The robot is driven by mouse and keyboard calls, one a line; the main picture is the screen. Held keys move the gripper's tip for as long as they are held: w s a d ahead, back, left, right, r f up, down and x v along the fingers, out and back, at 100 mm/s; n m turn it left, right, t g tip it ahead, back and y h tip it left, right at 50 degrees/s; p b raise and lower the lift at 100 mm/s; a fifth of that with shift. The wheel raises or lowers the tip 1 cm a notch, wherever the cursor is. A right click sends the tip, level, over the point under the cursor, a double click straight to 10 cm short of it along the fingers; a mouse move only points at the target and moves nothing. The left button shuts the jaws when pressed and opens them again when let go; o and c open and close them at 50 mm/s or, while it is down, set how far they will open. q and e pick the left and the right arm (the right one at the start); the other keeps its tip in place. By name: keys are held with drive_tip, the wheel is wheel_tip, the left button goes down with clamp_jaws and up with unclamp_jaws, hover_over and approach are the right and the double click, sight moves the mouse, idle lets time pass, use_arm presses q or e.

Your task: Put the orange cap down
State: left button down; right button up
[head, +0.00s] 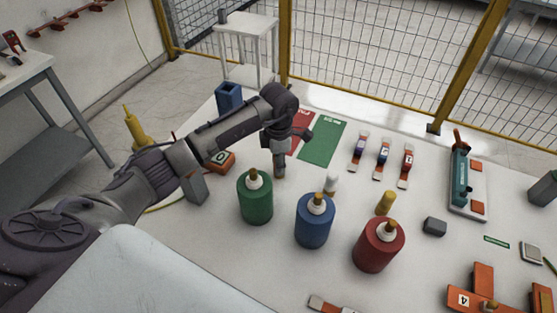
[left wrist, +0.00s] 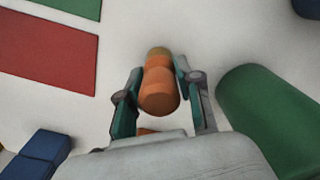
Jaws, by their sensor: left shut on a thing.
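The orange cap (left wrist: 158,88) sits between the two fingers of my left gripper (left wrist: 152,92) in the left wrist view. The fingers are shut on its sides. In the head view, my left gripper (head: 279,148) points down over the white table, behind the green cylinder (head: 255,200). The lower end of the cap (head: 279,172) shows below the fingers, close to the tabletop. I cannot tell whether it touches the table. My right gripper is not in view.
A blue cylinder (head: 313,224) and a red cylinder (head: 378,248) stand to the right. A green mat (head: 322,140) and a red mat (head: 301,132) lie behind the gripper. A blue box (head: 229,97) stands at the back left.

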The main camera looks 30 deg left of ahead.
use_arm(q)
drive_tip(key=shift+f, duration=0.15)
drive_tip(key=c, duration=0.8)
unclamp_jaws()
drive_tip(key=shift+o, duration=0.2)
